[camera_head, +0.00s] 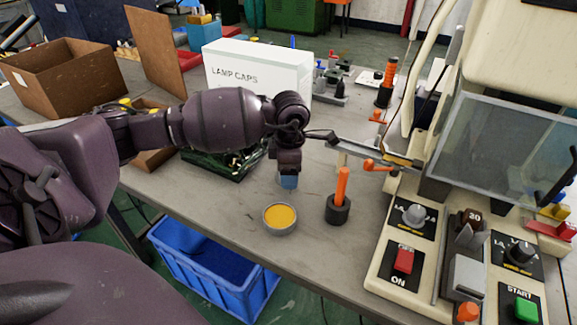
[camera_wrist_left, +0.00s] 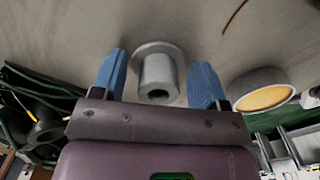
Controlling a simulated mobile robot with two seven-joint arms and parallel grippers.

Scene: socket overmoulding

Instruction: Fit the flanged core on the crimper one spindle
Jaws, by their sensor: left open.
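The flanged core (camera_wrist_left: 156,74), a grey sleeve with a wide round flange, shows in the left wrist view between the two blue fingers of my left gripper (camera_head: 288,180). The fingers are open, one on each side of the core, with visible gaps. The core's open bore faces the wrist camera. In the head view my gripper hides the core. A cream machine (camera_head: 385,238) with a clear guard stands at the right, probably the crimper; I cannot make out its spindle for certain. My right gripper is not in view.
A round tin with yellow contents (camera_head: 280,217) and an orange rod in a black base (camera_head: 339,207) stand near the gripper. A white lamp caps box (camera_head: 258,70) stands behind my arm. A blue crate (camera_head: 215,272) is below the table's front edge.

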